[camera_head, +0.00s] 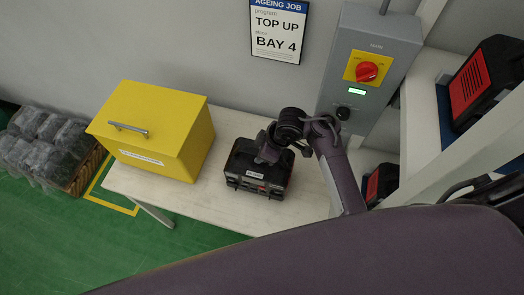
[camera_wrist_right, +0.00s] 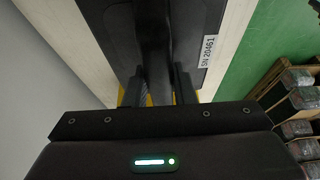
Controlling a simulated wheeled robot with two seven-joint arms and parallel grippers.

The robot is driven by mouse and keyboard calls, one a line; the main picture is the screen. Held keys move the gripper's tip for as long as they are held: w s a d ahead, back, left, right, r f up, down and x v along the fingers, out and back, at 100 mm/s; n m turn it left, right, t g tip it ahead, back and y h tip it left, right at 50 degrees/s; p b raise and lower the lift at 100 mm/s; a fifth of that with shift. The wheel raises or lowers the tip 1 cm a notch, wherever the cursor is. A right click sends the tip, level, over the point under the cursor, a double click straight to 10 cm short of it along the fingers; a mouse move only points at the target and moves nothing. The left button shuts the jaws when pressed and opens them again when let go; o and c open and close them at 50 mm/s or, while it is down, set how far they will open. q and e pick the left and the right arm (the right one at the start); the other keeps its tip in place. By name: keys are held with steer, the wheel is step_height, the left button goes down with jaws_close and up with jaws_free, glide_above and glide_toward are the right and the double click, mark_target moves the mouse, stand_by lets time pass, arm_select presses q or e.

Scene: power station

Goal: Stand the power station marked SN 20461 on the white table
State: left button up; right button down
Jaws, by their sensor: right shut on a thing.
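The black power station (camera_head: 258,178) is upright over the white table (camera_head: 215,212), right of the yellow box. A small white label shows on its front in the head view. In the right wrist view the power station (camera_wrist_right: 188,22) carries a label reading SN 20461. My right gripper (camera_head: 268,152) comes down on it from above. In the right wrist view its fingers (camera_wrist_right: 160,88) are shut around the black handle. I cannot tell whether the base touches the table or hangs slightly above it. My left gripper is not in view.
A yellow box (camera_head: 160,115) with a handle stands on the table's left part. A grey switch cabinet (camera_head: 385,38) with a red knob is behind. A shelf at right holds red-and-black units (camera_head: 480,85). A crate of wrapped items (camera_head: 45,145) is at far left.

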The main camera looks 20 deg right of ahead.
steer(key=shift+w+f+b, duration=0.15)
steer(key=shift+f+b, duration=0.1)
steer(key=shift+b, duration=0.05)
stand_by(0.9)
